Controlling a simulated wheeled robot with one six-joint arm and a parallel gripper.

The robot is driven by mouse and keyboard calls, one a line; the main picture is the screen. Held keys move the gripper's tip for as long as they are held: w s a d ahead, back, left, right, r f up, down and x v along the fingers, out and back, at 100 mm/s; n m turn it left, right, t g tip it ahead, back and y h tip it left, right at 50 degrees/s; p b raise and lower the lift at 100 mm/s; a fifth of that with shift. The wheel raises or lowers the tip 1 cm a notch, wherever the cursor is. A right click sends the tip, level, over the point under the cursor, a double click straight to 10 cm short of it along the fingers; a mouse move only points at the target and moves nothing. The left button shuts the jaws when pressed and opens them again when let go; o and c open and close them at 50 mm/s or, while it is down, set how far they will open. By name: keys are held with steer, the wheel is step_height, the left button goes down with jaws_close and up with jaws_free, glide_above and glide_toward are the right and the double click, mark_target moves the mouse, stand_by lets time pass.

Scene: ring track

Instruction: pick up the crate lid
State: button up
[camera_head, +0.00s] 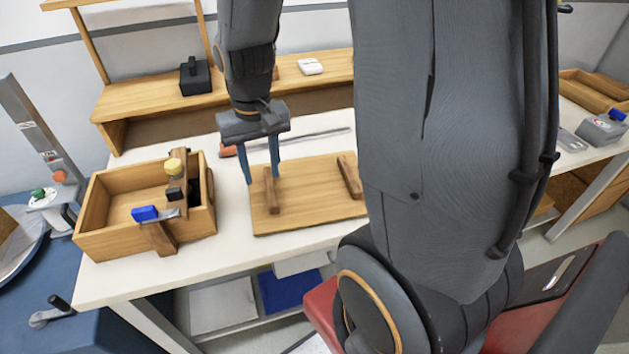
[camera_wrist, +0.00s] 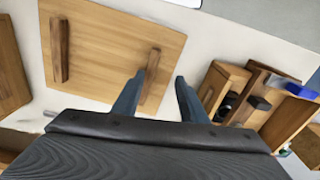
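The crate lid (camera_head: 310,205) is a flat light-wood board with two darker wooden bars across its top. It lies flat on the white table. My gripper (camera_head: 262,179) points down near the lid's left bar (camera_head: 271,190), with its blue fingers apart. In the wrist view the fingers (camera_wrist: 160,84) have an empty gap between them. The bar (camera_wrist: 150,75) shows close to the left fingertip there, and the lid (camera_wrist: 110,42) stretches away to the left. I cannot tell whether the fingers touch the bar. My arm hides the lid's right end in the head view.
An orange-handled tool (camera_head: 228,151) lies behind the lid. A wooden shelf (camera_head: 150,100) with a black box (camera_head: 195,77) runs along the back. Bare table lies between crate and lid.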

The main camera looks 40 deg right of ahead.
mark_target(270, 185)
steer(key=w+d, duration=0.1)
steer(key=w+f+m, duration=0.1)
steer(key=w+d+m, duration=0.1)
steer(key=w, duration=0.1)
steer(key=shift+d+f+g+p, duration=0.15)
steer(key=shift+d+g+p, duration=0.15)
steer(key=shift+w+d+f, duration=0.1)
steer(key=shift+f, duration=0.15)
steer(key=shift+d+f+p, duration=0.15)
steer(key=shift+f+p, duration=0.45)
steer(key=shift+f, duration=1.2)
steer(key=shift+d+f+p, duration=0.1)
steer(key=shift+f+p, duration=0.5)
steer(key=shift+f, duration=1.2)
jaws_close()
